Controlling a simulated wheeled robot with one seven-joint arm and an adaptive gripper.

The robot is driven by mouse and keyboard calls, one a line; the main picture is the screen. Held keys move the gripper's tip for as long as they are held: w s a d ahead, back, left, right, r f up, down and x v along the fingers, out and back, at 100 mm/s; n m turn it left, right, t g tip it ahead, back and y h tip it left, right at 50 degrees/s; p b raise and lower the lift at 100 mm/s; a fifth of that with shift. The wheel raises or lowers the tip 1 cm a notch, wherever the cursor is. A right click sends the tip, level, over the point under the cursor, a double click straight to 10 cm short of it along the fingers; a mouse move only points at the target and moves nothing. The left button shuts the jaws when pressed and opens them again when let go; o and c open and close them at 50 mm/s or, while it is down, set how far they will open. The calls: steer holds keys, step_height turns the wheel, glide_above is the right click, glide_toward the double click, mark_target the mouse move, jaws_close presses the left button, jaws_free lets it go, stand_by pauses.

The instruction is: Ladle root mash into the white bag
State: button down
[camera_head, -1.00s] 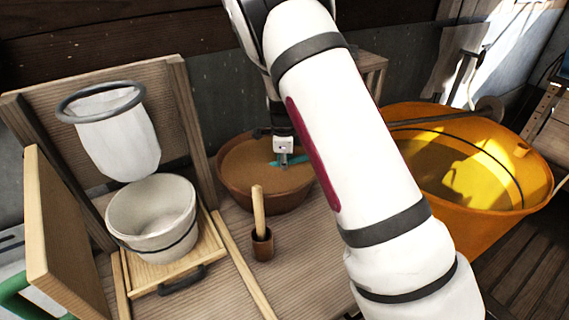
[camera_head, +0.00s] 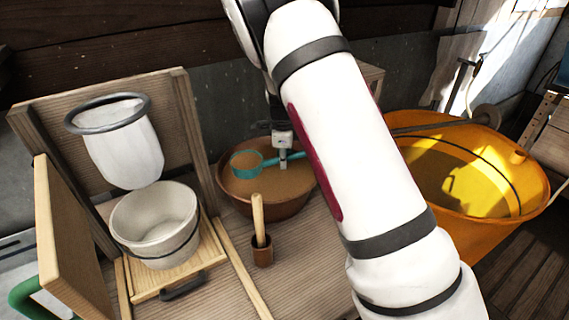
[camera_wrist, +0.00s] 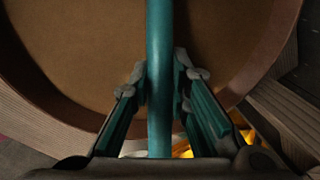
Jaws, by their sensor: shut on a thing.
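The white bag (camera_head: 127,152) hangs open from a dark ring at the left, above a white bucket. The brown bowl (camera_head: 290,208) of root mash (camera_head: 277,187) stands on the bench right of the bucket. My gripper (camera_head: 283,155) is shut on the teal handle of the ladle (camera_head: 246,164). The ladle's cup is over the bowl's left part, and brown mash shows inside it. In the wrist view the ladle handle (camera_wrist: 159,60) runs between the two fingers (camera_wrist: 160,85), with the mash behind it. The cup is out of that view.
The white bucket (camera_head: 155,225) sits on a wooden tray with a dark handle (camera_head: 182,286). A brown cup (camera_head: 262,252) with a wooden stick stands in front of the bowl. An orange tub (camera_head: 470,170) is at the right. A wooden panel (camera_head: 75,240) stands at the left.

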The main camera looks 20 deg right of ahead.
steer(key=shift+r+p, duration=1.15)
steer(key=shift+r, duration=3.5)
